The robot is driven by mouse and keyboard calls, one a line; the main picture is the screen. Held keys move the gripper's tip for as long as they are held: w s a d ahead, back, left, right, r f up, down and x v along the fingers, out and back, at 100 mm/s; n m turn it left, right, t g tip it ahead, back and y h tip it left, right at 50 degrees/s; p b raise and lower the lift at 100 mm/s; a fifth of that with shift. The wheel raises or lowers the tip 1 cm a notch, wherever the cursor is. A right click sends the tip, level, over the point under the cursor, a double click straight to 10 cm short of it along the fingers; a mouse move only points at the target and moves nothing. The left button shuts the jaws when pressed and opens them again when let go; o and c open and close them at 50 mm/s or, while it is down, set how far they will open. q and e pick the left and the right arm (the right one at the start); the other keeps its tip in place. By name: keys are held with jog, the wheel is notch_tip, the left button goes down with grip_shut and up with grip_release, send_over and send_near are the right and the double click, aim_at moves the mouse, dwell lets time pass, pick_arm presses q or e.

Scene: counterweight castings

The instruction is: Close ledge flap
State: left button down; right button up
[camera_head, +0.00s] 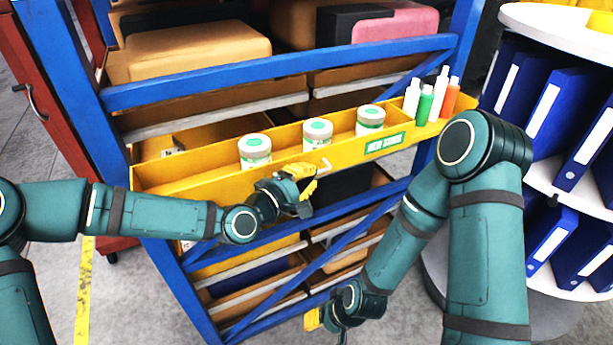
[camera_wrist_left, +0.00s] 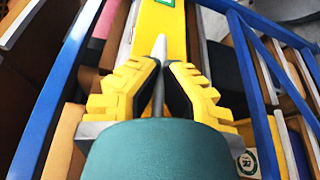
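The yellow ledge (camera_head: 225,178) runs across the front of the blue rack, with a long front panel that appears to be the flap. The panel carries a green "NEW STOCK" label (camera_head: 384,144). A small pale handle (camera_head: 324,167) sticks out near the panel's middle. My left gripper (camera_head: 314,176) is at this handle, its yellow fingers closed in around it. In the left wrist view the handle's grey bar (camera_wrist_left: 160,46) lies between the fingertips. The panel's exact tilt cannot be told. My right gripper (camera_head: 322,320) hangs low before the rack, mostly hidden by its arm.
Blue rack bars (camera_head: 290,68) lie above and below. A round shelf with blue binders (camera_head: 560,110) stands close on the right. A red cabinet is at left.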

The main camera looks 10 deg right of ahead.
pick_arm(q)
jog(key=shift+w+a+r+n, duration=0.1)
jog(key=shift+w+n, duration=0.1)
jog(key=shift+n, duration=0.1)
jog(key=c, duration=1.1)
grip_release()
jog(key=shift+w, duration=0.1)
jog(key=shift+o, duration=0.2)
jog(key=v, duration=1.2)
jog(key=shift+r, duration=0.15)
